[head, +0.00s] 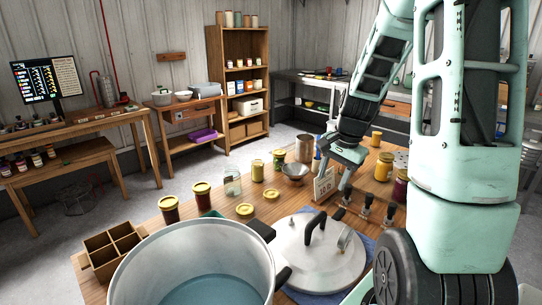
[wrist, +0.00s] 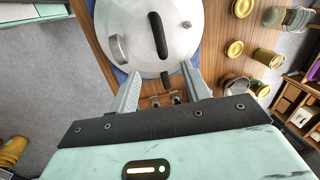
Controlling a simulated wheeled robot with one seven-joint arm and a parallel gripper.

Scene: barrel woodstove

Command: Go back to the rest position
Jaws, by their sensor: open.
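My gripper (wrist: 162,82) is open, with its two grey fingers apart and nothing held between them in the wrist view. In the head view my arm reaches over the wooden table, with the gripper low above its middle, behind the lid. The round metal lid (head: 318,262) with a black handle lies on a blue cloth. In the wrist view the lid (wrist: 178,40) lies beyond the fingertips. The exact gap between the fingers and the table cannot be told.
A large pot (head: 132,280) with liquid stands at the front. Jars (head: 170,208), a metal bowl (head: 295,170), a small sign (head: 324,186) and black-knobbed valves (head: 366,208) crowd the table. A divided wooden box (head: 112,246) stands at left. The grey floor (head: 130,200) is open at left.

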